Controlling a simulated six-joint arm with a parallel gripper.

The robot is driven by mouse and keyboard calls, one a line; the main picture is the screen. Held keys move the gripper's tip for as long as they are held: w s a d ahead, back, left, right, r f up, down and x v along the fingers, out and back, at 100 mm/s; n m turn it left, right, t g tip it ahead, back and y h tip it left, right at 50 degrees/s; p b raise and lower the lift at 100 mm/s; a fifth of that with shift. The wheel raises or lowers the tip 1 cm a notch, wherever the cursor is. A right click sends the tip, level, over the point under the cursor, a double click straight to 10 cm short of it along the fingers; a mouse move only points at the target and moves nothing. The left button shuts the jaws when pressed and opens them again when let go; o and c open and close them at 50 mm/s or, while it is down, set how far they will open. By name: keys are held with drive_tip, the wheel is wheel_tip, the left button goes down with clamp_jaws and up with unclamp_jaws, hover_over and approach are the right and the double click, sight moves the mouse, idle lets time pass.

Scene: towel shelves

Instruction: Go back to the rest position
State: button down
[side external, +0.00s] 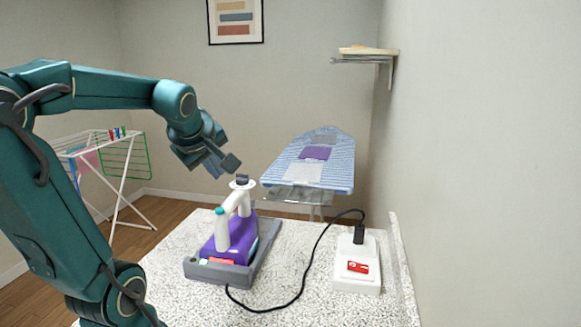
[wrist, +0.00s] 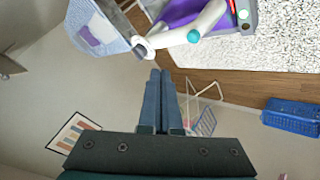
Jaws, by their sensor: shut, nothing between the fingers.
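My gripper (side external: 222,165) is in the air above and slightly left of the purple and white iron in the side view. It is shut and empty; in the wrist view its two blue-grey fingers (wrist: 160,75) lie side by side. The iron (side external: 228,232) sits on a grey base (side external: 205,270) on the speckled white counter (side external: 305,300). The iron also shows at the top of the wrist view (wrist: 205,22). My gripper appears apart from the iron's handle.
A black cord runs from the iron's base to a white power box (side external: 357,268) on the right. An ironing board (side external: 320,165) with folded cloths stands behind the counter. A drying rack (side external: 105,160), a wall shelf (side external: 368,50) and a blue basket (wrist: 291,117) are farther off.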

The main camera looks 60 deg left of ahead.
drive_tip(key=w+d+m+t+h, duration=0.3)
drive_tip(key=d+m, duration=0.4)
drive_tip(key=d, duration=0.5)
drive_tip(key=s+d+f+m+g+h, duration=0.2)
drive_tip(key=s+d+f+m+h, duration=0.2)
drive_tip(key=s+d+f+m, duration=0.3)
drive_tip(key=d+m, duration=0.4)
drive_tip(key=m, duration=0.2)
drive_tip(key=shift+s+h, duration=0.25)
drive_tip(key=shift+h, duration=0.15)
